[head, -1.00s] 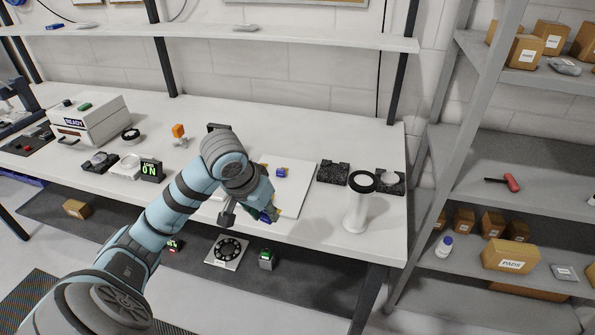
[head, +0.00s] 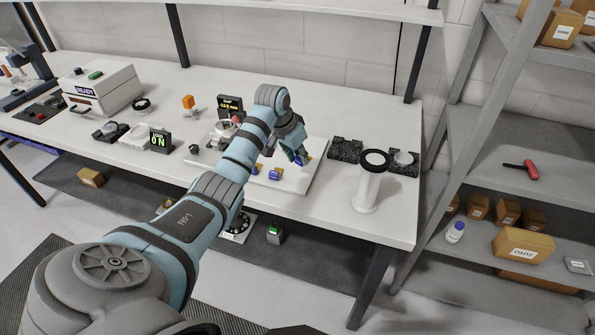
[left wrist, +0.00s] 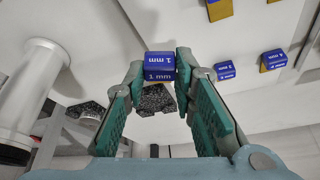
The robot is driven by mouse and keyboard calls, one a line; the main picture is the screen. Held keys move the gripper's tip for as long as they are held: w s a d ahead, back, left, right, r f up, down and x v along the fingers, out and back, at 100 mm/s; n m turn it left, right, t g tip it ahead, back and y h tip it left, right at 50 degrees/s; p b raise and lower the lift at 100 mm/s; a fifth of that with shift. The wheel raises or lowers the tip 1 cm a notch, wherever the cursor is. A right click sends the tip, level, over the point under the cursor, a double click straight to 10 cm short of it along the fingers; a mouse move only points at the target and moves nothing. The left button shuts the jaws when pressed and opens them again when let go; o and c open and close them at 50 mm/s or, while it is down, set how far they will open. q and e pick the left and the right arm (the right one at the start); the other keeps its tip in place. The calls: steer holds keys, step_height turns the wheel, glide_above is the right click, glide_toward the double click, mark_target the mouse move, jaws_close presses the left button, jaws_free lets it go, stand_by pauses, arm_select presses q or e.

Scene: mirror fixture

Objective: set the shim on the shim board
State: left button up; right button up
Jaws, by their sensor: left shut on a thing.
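My left gripper (head: 299,158) is over the right part of the white shim board (head: 297,185) in the head view. In the left wrist view its teal fingers (left wrist: 160,72) are shut on a blue shim marked 1 mm (left wrist: 160,66). I cannot tell whether the held shim touches the board. Two other blue shims stand on the board left of the gripper, one nearer the front (head: 275,174) and one partly behind my arm (head: 255,170). Several blue-and-yellow shims (left wrist: 272,60) show at right in the left wrist view. My right gripper is not in view.
A white cylinder with a black ring (head: 368,188) stands right of the board. Dark speckled blocks (head: 345,148) sit behind it. A lit gap display (head: 230,106) and a load display reading 0 N (head: 160,140) stand to the left.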

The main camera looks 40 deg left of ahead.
arm_select(q)
steer(key=f, duration=0.3)
steer(key=s+f, duration=0.1)
steer(key=f, duration=0.1)
steer(key=shift+d+f+b, duration=0.1)
steer(key=shift+f+b, duration=0.2)
steer(key=shift+w+f, duration=0.1)
steer(key=shift+f, duration=0.1)
steer(key=shift+w+f, duration=0.1)
steer(key=shift+w, duration=0.05)
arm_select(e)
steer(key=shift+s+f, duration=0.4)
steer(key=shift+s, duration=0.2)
arm_select(q)
steer(key=o, duration=0.8)
